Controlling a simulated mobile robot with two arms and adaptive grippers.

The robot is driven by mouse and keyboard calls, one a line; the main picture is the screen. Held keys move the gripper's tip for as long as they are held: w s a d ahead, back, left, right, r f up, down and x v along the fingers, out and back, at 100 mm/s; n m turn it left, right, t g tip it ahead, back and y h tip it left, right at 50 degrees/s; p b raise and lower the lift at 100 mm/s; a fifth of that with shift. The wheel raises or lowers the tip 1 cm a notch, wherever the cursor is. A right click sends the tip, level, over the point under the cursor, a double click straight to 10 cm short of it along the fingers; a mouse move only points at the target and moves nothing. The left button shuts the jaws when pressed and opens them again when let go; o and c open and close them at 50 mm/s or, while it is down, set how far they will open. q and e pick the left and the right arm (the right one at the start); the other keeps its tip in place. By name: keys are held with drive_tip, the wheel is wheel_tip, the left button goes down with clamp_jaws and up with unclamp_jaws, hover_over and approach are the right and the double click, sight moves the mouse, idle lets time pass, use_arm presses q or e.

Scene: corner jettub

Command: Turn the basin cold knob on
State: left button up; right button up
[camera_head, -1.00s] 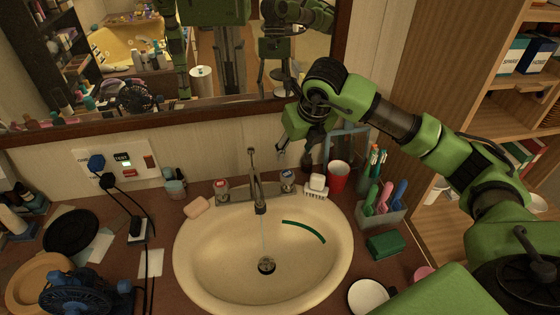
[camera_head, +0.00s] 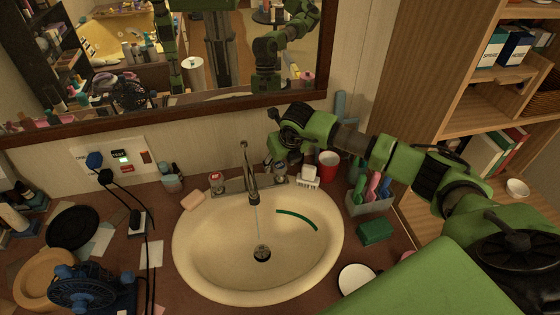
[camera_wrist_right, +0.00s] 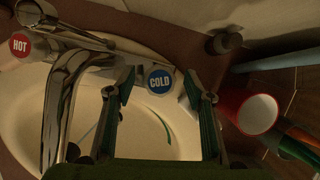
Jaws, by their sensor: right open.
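The cold knob, with a blue cap marked COLD, shows between my right gripper's fingers in the right wrist view (camera_wrist_right: 159,80). My right gripper (camera_wrist_right: 158,92) is open, one finger on each side of the knob; I cannot tell whether they touch it. In the head view the right gripper (camera_head: 281,163) points down at the right of the faucet (camera_head: 251,175) and mostly hides the knob. The hot knob (camera_head: 216,179) has a red cap and stands left of the spout. A thin pale line, like a stream, runs from spout to drain in the basin (camera_head: 205,265). My left gripper is not in view.
A white soap dispenser or brush (camera_head: 308,176) and a red cup (camera_head: 328,164) stand close right of the gripper. A pink soap (camera_head: 192,200) lies left of the basin. The mirror (camera_head: 220,60) and its frame rise behind. The space above the basin is clear.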

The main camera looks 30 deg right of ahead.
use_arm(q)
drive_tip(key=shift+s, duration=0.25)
use_arm(e)
drive_tip(key=c, duration=1.1)
drive_tip(key=n+b, duration=0.1)
drive_tip(key=b, duration=0.1)
drive_tip(key=n+y+b, duration=0.1)
drive_tip(key=b, duration=0.1)
drive_tip(key=shift+w+d+f+n, duration=0.1)
drive_tip(key=shift+f+n, duration=0.1)
drive_tip(key=shift+n, duration=0.1)
drive_tip(key=shift+r+n+y+b, duration=0.25)
drive_tip(key=shift+n+b, duration=0.3)
drive_tip(key=shift+n, duration=0.35)
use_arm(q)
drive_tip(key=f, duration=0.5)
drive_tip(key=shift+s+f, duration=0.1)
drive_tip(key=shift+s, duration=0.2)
use_arm(e)
drive_tip(key=o, duration=1.1)
